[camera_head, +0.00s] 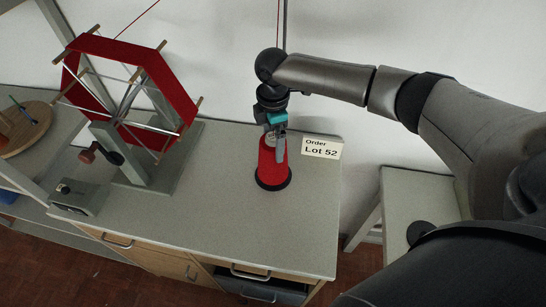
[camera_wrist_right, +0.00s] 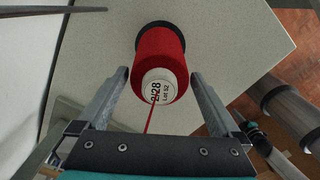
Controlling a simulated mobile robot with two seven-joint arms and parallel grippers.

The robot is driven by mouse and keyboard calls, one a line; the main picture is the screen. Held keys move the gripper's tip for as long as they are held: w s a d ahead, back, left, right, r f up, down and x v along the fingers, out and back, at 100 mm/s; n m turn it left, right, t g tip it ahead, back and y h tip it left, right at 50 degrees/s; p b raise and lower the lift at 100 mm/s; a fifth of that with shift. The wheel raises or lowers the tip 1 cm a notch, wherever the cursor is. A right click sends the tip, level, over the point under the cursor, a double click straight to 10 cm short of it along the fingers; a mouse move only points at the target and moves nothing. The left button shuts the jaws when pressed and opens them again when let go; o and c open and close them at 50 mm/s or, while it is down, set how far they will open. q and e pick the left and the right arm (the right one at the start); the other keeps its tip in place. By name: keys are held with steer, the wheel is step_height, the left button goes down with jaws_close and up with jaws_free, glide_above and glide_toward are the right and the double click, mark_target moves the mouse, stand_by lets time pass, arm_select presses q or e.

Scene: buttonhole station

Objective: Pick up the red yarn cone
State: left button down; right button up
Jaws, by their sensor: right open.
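The red yarn cone (camera_head: 272,165) stands upright on a dark round base on the grey tabletop (camera_head: 230,220). In the right wrist view the red yarn cone (camera_wrist_right: 160,52) shows its white top label, marked 2/28 and Lot 52. My right gripper (camera_head: 274,150) is over the cone in the head view, in front of its upper part. In the wrist view my right gripper (camera_wrist_right: 160,76) has its two fingers apart, one on each side of the cone's top, with visible gaps. A red thread runs from the cone top toward the gripper.
A yarn winder with a red skein (camera_head: 177,95) stands to the left on the table. A lower side table (camera_head: 405,205) is at the right. The tabletop in front of the cone is clear.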

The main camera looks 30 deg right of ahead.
step_height(320, 180, down, 2)
steer(key=shift+f, duration=0.1)
jaws_close()
stand_by(0.9)
